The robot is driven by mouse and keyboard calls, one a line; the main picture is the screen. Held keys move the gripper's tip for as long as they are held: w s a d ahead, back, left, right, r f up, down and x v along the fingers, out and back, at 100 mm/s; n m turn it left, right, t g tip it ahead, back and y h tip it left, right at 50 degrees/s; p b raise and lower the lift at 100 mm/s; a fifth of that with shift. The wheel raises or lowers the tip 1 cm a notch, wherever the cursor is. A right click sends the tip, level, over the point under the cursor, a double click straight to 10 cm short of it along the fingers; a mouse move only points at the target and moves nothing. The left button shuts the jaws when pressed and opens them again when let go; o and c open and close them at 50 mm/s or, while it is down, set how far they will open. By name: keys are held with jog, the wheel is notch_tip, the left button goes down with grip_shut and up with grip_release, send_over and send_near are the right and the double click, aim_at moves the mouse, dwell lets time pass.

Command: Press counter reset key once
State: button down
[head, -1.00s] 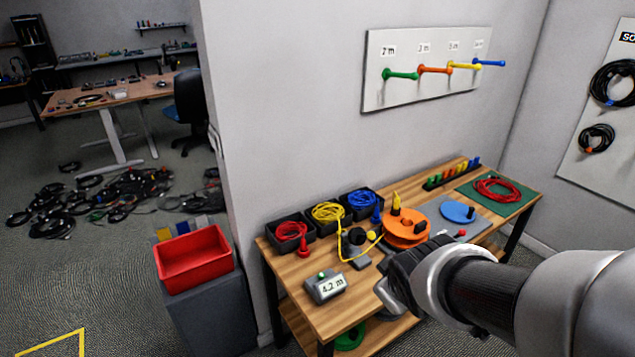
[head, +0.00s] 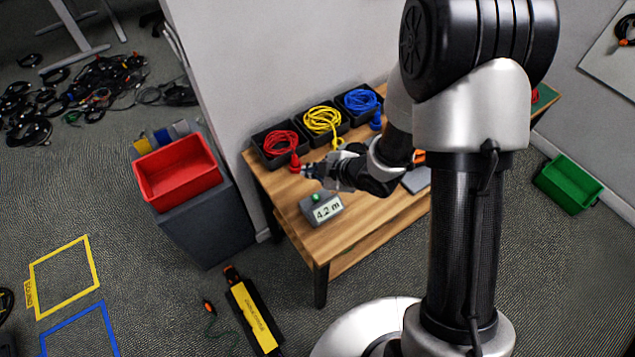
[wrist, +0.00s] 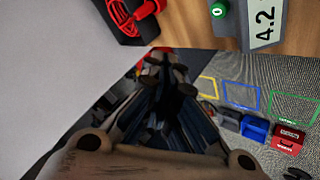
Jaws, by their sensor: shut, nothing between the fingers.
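The counter (head: 328,211) is a grey box near the front left of the wooden table, with a display reading "4.2 m". Its green key (head: 316,197) stands up on the box and is uncovered. In the wrist view the counter's display (wrist: 265,18) is at the top right, cut off by the frame, and the green key (wrist: 217,10) shows a "0". My gripper (head: 307,171) is shut and empty. It is above the table, behind and slightly left of the key in the head view, apart from it. Dark fingers (wrist: 168,72) fill the middle of the wrist view.
A red plug (head: 295,164) appears close to my fingertips. Black bins with red (head: 281,143), yellow (head: 322,119) and blue (head: 360,101) cables line the wall. A red tray (head: 178,172) stands left of the table. The tabletop around the counter is mostly clear.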

aim_at(314, 199)
jog(key=shift+s, duration=0.15)
notch_tip(314, 199, down, 9)
jog(key=b, duration=0.7)
jog(key=shift+r, duration=0.15)
dwell(1.3)
jog(key=shift+f+b, duration=0.4)
jog(key=shift+b, duration=0.2)
jog(key=shift+f, duration=0.55)
dwell(0.3)
jog(key=shift+r, duration=0.15)
jog(key=shift+r+p, duration=0.5)
jog(key=shift+r, duration=0.35)
